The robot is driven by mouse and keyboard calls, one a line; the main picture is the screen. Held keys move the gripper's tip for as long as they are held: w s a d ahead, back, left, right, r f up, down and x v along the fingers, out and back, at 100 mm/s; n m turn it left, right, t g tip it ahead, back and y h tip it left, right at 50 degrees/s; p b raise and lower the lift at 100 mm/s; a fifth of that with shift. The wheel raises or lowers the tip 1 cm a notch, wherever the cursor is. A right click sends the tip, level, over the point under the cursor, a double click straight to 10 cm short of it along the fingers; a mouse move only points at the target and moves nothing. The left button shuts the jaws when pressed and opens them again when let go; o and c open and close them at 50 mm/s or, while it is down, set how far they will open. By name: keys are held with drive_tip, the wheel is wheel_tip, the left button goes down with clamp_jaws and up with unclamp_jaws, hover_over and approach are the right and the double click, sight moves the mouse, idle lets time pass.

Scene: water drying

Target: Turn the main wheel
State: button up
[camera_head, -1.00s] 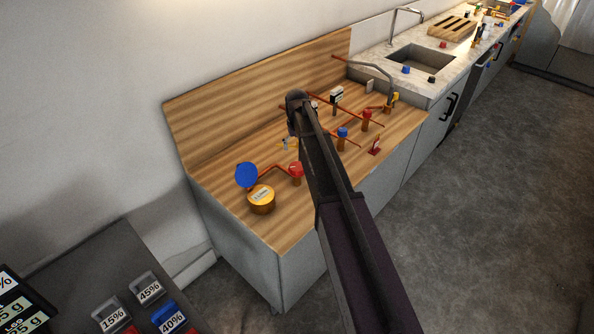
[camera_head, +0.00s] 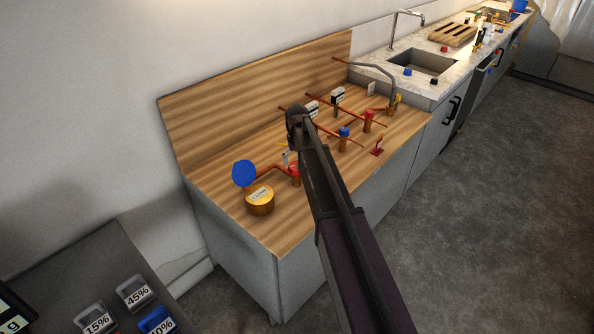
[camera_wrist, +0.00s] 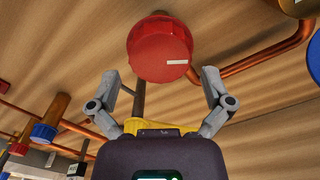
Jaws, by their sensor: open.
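A round red wheel (camera_head: 294,168) with a small white label sits on a copper pipe beside the brass water meter (camera_head: 260,201). In the wrist view the red wheel (camera_wrist: 160,48) is large and close, just beyond my fingertips. My gripper (camera_wrist: 161,76) is open and empty, with one finger to each side below the wheel. A gap shows between the fingers and the wheel. In the head view my arm and gripper (camera_head: 290,157) partly cover the wheel. The frames do not mark which wheel is the main one.
The meter's blue lid (camera_head: 244,173) stands open. A blue knob (camera_head: 344,132) and another red knob (camera_head: 368,115) stand on pipes to the right. A yellow part (camera_wrist: 155,126) lies behind my gripper. The wooden worktop (camera_head: 235,205) has free room near its front left.

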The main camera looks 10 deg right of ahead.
drive_tip(key=shift+f+b, duration=0.95)
drive_tip(key=shift+f, duration=0.3)
drive_tip(key=c, duration=0.8)
drive_tip(key=shift+m, duration=0.4)
drive_tip(key=m, duration=0.3)
drive_tip(key=shift+m, duration=2.1)
